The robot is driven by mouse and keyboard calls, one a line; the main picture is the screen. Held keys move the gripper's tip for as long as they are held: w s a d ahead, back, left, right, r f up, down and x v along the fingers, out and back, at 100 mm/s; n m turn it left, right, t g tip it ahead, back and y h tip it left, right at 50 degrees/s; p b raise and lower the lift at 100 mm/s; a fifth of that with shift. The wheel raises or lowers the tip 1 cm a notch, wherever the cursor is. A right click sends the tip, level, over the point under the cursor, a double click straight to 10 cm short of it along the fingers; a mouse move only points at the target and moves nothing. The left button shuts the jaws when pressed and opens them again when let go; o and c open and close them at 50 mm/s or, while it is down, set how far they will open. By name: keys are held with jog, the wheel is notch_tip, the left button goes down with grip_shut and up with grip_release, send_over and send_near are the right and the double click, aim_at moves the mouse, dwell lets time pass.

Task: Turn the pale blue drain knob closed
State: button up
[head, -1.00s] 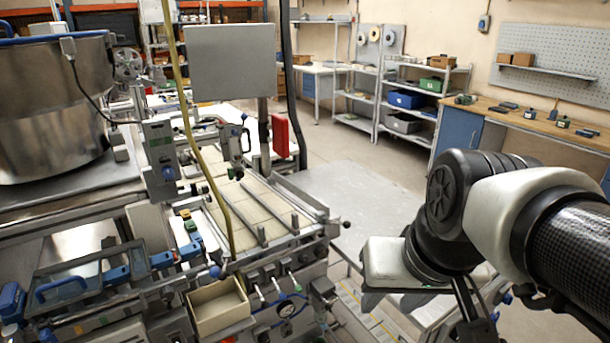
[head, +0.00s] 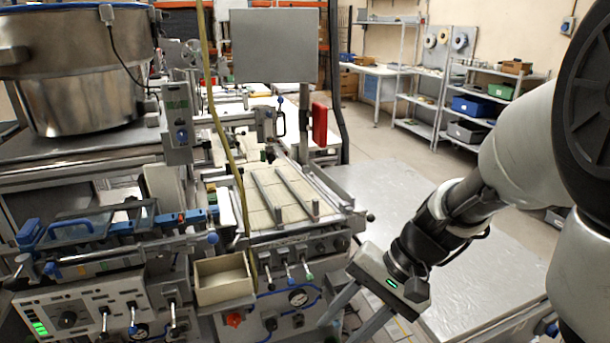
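I cannot single out the pale blue drain knob for sure in the head view. My gripper (head: 338,331) is in front of and to the right of this panel, pointing down and left. Its two grey fingers are spread apart with nothing seen between them. The fingertips reach close to the bottom edge of the picture, and I see no contact with the panel.
A beige open bin (head: 223,280) juts from the machine front, left of the levers. A control box (head: 75,318) with green lights stands at lower left. A grey metal table (head: 400,200) lies right of the machine, behind my arm. A yellow hose (head: 222,130) hangs down.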

jog(key=w+f+m+y+b, duration=0.4)
jog(key=f+m+y, duration=0.1)
jog(key=f, duration=0.6)
jog(key=m+t+h+b, duration=0.6)
jog(key=m+t+b, duration=0.4)
jog(key=m+t, duration=1.1)
send_near(338, 327)
jog(key=w+r+m+g+b, duration=0.1)
jog(key=w, duration=0.1)
jog(key=w+a+r+g+b, duration=0.1)
jog(key=w, duration=0.1)
jog(key=w+r+m+g+b, duration=0.1)
jog(key=w, duration=0.1)
jog(key=shift+w+a+m+b, duration=0.3)
jog(key=shift+w+a+b, duration=0.05)
jog(key=shift+b, duration=0.05)
